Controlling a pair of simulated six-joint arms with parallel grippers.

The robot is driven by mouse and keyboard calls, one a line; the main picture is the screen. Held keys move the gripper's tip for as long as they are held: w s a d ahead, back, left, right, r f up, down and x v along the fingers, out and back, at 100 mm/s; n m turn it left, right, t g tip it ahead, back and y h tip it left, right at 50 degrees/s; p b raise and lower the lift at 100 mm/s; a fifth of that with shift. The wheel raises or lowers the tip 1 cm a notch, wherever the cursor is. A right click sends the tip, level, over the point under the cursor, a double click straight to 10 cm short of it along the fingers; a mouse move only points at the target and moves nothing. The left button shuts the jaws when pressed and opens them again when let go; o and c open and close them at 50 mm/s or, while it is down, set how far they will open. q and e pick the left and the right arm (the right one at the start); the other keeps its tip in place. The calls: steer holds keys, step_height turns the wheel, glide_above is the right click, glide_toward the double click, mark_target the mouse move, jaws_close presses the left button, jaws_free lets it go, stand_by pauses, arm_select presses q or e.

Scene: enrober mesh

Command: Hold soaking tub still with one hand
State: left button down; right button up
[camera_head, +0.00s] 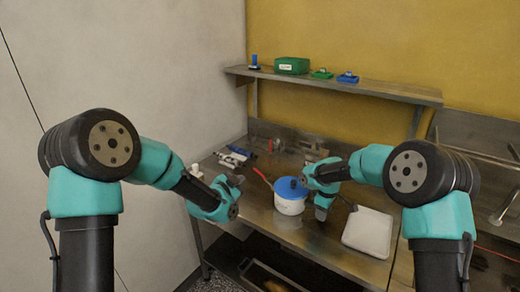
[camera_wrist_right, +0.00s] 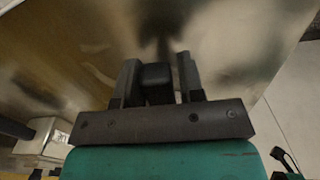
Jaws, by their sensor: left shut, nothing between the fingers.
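The soaking tub appears to be the white round tub (camera_head: 289,205) with a blue top (camera_head: 290,187), upright on the steel table. A red handle (camera_head: 262,178) leans out at its left side. My left gripper (camera_head: 238,195) is shut and empty, left of the tub and apart from it. My right gripper (camera_head: 318,195) is close at the tub's right side; I cannot tell if it touches. In the right wrist view its two dark fingers (camera_wrist_right: 160,80) stand apart over bare metal, with a dark block (camera_wrist_right: 157,83) between them that I cannot identify.
A white flat tray (camera_head: 368,232) lies right of the tub on the steel table (camera_head: 255,220). Small tools (camera_head: 235,156) lie at the back left. A shelf (camera_head: 340,84) above holds a green box (camera_head: 291,66) and small blue and green items.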

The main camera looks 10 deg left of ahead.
steer(key=o, duration=0.3)
steer(key=shift+r, duration=0.15)
step_height(320, 180, up, 12)
steer(key=shift+f, duration=0.1)
stand_by(0.4)
